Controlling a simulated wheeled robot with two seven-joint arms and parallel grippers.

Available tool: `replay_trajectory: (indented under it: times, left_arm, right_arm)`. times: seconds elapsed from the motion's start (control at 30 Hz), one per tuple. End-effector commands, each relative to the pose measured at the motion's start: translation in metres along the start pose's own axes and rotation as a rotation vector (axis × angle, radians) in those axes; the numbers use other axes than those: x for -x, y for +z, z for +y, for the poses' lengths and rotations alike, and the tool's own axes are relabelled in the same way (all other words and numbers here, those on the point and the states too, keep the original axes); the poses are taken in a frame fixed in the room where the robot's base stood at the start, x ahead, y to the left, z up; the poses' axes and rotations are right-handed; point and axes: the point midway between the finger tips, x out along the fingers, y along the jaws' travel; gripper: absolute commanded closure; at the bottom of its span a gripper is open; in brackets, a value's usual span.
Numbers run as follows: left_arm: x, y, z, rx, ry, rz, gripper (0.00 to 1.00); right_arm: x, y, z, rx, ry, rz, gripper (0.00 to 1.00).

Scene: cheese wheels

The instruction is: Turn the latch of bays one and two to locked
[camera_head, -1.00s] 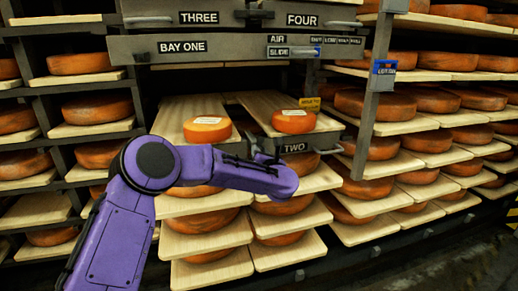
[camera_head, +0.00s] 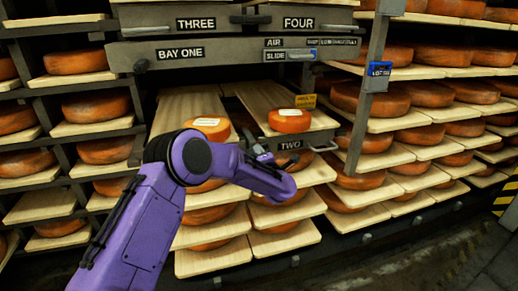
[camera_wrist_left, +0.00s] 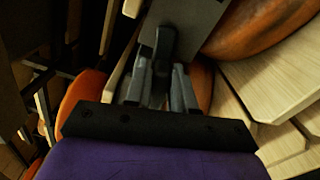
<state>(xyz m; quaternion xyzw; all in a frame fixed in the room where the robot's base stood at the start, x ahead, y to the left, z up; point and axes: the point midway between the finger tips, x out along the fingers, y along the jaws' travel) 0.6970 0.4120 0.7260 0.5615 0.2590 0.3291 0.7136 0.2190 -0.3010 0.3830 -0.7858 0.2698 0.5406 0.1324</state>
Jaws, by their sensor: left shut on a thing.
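My left gripper (camera_head: 258,153) is at the left end of the grey bay two panel (camera_head: 318,138), beside the "TWO" label (camera_head: 291,145). In the left wrist view its fingers (camera_wrist_left: 160,82) are shut on a dark latch handle (camera_wrist_left: 165,42) standing out from a grey plate (camera_wrist_left: 196,22). Whether the latch reads locked is too small to tell. The bay one panel (camera_head: 225,50) is above, with a small dark knob (camera_head: 142,65) below its left end. My right gripper is not in view.
Bay one's board (camera_head: 185,105) and bay two's board (camera_head: 262,100) each carry a labelled cheese wheel, one orange wheel (camera_head: 210,129) and another (camera_head: 290,121). Shelves of cheeses flank both sides. A grey post (camera_head: 368,100) stands at the right. Clear floor (camera_head: 400,255) shows lower right.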

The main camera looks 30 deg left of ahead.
Motion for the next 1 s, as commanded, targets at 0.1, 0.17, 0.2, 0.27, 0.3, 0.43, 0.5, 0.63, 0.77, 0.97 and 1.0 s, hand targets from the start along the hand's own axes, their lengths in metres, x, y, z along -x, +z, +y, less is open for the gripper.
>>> replay_trajectory:
  times: [0.1, 0.17, 0.2, 0.27, 0.3, 0.43, 0.5, 0.63, 0.77, 0.97, 1.0]
  left_arm:
    - [0.001, 0.001, 0.000, -0.081, -0.003, -0.001, 1.00]
    - [0.001, 0.001, -0.001, -0.117, -0.003, -0.001, 1.00]
    - [0.001, 0.000, -0.002, -0.137, -0.003, 0.000, 1.00]
    - [0.001, 0.000, -0.002, -0.166, -0.002, -0.001, 1.00]
    - [0.001, 0.000, -0.002, -0.182, -0.002, -0.001, 1.00]
    - [0.001, 0.000, -0.004, -0.222, -0.003, -0.001, 1.00]
    - [0.001, 0.000, -0.004, -0.237, -0.003, -0.001, 1.00]
    - [0.001, -0.001, -0.005, -0.252, -0.003, -0.001, 1.00]
    - [0.001, -0.001, -0.006, -0.256, -0.004, -0.001, 1.00]
    - [0.001, -0.001, -0.006, -0.257, -0.004, -0.001, 1.00]
    - [0.001, -0.001, -0.006, -0.257, -0.004, -0.001, 1.00]
  right_arm:
    - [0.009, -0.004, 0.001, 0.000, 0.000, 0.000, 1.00]
    - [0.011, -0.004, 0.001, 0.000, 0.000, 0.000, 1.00]
    - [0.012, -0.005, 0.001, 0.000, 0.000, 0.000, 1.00]
    - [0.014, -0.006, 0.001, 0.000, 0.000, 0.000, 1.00]
    - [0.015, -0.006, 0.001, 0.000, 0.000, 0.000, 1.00]
    - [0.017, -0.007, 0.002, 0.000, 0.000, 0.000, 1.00]
    - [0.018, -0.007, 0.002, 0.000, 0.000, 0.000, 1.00]
    - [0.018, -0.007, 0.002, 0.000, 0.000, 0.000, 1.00]
    - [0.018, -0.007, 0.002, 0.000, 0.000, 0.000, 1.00]
    - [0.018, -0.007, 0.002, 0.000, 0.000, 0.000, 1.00]
    - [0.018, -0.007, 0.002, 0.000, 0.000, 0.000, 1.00]
